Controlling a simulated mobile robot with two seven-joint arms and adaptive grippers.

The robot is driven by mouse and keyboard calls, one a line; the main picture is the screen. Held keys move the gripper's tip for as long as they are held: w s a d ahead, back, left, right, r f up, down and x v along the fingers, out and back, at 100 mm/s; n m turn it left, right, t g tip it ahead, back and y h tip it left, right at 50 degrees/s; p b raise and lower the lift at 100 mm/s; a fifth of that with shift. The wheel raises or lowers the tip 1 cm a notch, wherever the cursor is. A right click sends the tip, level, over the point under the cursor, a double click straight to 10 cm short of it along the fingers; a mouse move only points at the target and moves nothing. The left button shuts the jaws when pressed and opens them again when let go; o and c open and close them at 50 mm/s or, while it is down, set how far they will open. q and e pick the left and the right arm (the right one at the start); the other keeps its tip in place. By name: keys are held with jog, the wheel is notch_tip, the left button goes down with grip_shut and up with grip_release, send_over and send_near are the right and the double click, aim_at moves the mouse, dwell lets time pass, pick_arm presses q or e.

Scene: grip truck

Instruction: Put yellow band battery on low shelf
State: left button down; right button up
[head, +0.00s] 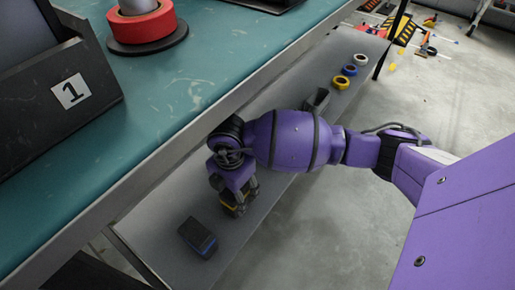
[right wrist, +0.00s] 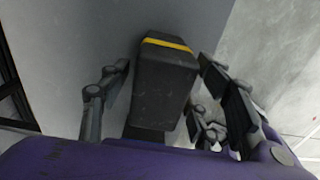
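The yellow band battery (right wrist: 163,85) is a dark block with a yellow stripe near its far end. It is between the fingers of my right gripper (right wrist: 162,65) in the right wrist view. A gap shows between the left finger and the battery, so the gripper looks open around it. In the head view my right gripper (head: 238,203) points down at the low grey shelf (head: 180,200), with the battery (head: 231,211) mostly hidden between its fingers, at or close to the shelf surface. My left gripper is not in view.
A dark block with a blue band (head: 198,237) lies on the shelf nearby. Several tape rolls (head: 349,70) lie at the shelf's far end. The green tabletop (head: 150,100) overhangs, bearing a red tape roll (head: 142,24) and a bin marked 1 (head: 60,100).

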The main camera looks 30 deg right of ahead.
jog(key=shift+w+r, duration=0.1)
notch_tip(320, 180, up, 11)
jog(key=p, duration=0.4)
jog(key=shift+r, duration=0.1)
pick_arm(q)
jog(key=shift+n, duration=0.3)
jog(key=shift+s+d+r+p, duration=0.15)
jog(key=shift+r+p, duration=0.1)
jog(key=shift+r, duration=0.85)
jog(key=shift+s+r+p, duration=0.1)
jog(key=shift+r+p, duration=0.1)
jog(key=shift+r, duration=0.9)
pick_arm(e)
jog(key=shift+r, duration=0.55)
jog(key=shift+a, duration=0.1)
